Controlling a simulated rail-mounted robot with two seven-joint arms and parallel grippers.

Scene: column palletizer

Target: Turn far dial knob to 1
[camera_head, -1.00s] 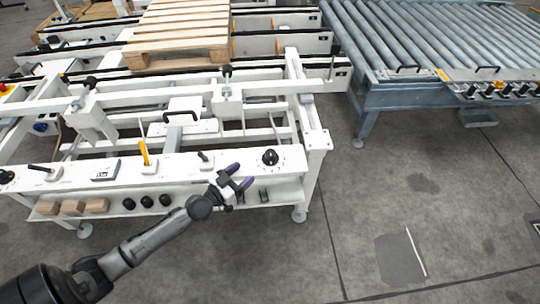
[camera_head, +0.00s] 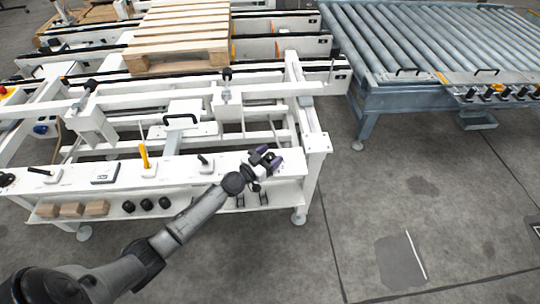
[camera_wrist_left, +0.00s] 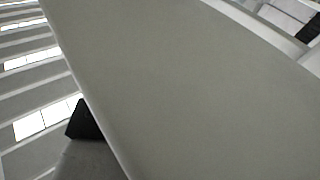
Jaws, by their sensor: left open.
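The white control panel (camera_head: 225,167) runs along the front of the machine. The far dial knob at the panel's right end is mostly or wholly covered by my left gripper (camera_head: 269,158); its pointer and scale cannot be read. The left gripper has dark, purple-tipped fingers that are apart, at the place of the knob. I cannot tell whether they touch it or stand around it. The left wrist view shows only a broad pale surface close up and bright panels, not the knob. My right gripper is not in view.
The panel also bears a yellow lever (camera_head: 144,156), a short black lever (camera_head: 204,160), a display box (camera_head: 105,173) and another black knob (camera_head: 6,179). Wooden blocks (camera_head: 72,210) lie on the shelf below. A pallet (camera_head: 180,35) is behind.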

